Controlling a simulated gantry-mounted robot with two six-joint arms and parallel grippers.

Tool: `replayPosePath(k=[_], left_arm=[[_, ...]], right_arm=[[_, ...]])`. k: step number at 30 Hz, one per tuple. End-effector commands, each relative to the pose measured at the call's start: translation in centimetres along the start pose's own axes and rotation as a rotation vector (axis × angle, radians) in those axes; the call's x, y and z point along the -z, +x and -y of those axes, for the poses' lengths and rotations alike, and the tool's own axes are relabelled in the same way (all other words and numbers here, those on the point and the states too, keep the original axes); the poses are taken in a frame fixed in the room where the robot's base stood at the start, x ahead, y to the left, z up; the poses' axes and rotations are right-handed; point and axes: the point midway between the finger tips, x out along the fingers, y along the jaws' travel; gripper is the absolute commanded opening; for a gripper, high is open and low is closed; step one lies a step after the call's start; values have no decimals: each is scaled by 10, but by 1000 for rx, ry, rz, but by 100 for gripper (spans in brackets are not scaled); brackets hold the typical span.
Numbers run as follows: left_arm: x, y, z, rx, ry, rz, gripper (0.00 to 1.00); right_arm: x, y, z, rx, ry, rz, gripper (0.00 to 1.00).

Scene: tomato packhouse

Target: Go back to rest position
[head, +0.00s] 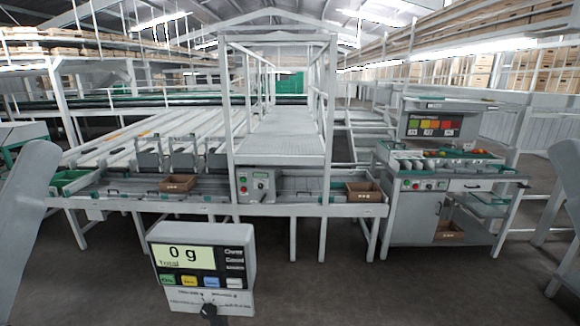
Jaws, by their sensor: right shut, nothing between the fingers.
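My right arm (568,165) shows as a grey piece cut off by the right edge of the head view. Its gripper is shut and empty, but its fingers cannot be made out clearly. My left arm (22,215) shows as a pale grey link at the left edge. Its gripper is out of view. Neither arm touches anything that I can see.
A scale display (200,262) reading "0 g" stands close in front. Behind it is a sorting line with a grey control box (256,184) and small brown boxes (177,183). A control bench (412,222) stands at right. Open dark floor lies between.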

Motion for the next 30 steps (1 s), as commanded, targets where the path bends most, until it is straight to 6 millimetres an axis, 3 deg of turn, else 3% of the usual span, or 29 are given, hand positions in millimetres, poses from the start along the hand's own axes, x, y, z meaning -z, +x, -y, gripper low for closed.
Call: replayPosePath(k=[1,18,23,30], left_arm=[[28,31,0,0,0,1,57],[204,222,1,0,0,2,57],[224,244,1,0,0,2,57],[222,243,1,0,0,3,57]], right_arm=[[28,31,0,0,-1,2,0],[201,223,0,0,-3,6,0],[221,245,0,0,-4,7,0],[220,244,0,1,-4,7,0]])
